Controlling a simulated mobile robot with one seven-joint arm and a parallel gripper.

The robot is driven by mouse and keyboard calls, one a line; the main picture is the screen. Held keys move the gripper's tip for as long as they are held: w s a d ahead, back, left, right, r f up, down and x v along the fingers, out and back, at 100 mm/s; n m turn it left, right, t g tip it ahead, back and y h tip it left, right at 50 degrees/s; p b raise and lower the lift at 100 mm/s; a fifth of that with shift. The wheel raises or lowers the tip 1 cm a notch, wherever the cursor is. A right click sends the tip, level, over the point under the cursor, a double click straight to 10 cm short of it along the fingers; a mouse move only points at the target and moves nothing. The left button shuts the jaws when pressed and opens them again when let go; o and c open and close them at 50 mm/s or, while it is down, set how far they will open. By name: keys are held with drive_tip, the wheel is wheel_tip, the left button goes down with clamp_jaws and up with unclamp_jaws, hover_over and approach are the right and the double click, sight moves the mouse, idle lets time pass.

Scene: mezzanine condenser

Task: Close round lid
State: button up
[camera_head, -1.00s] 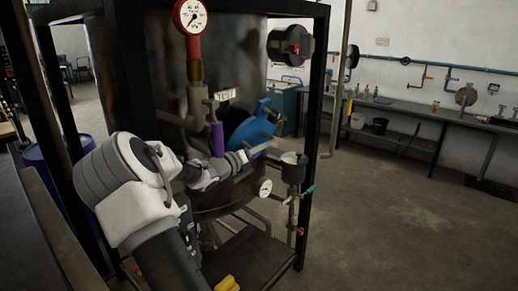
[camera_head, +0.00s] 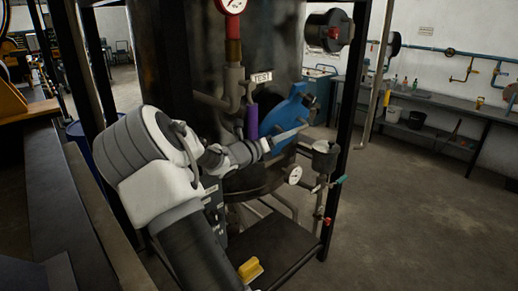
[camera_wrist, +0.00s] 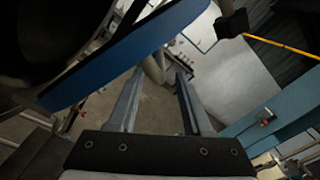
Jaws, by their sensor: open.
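The blue round lid (camera_head: 288,112) is on the front of the dark tank (camera_head: 180,70). It stands swung out from the tank, seen at a slant. My gripper (camera_head: 303,131) is open and empty, just in front of the lid's lower right part, with its fingers pointing right. In the wrist view, the lid's blue rim (camera_wrist: 135,50) runs diagonally at the upper left, beside the left finger of my gripper (camera_wrist: 158,74). The gap between the fingers shows only floor and background. I cannot tell whether the left finger touches the lid. My arm hides part of the tank opening.
A purple-handled pipe (camera_head: 252,121) and a red gauge (camera_head: 232,5) are left of the lid. A small white gauge (camera_head: 294,175) and a valve with a cup (camera_head: 325,158) are below right. A black frame post (camera_head: 346,130) stands right. Open floor (camera_head: 430,220) lies beyond.

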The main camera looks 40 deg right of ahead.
drive_tip(key=s+a+b, duration=0.1)
drive_tip(key=a, duration=1.2)
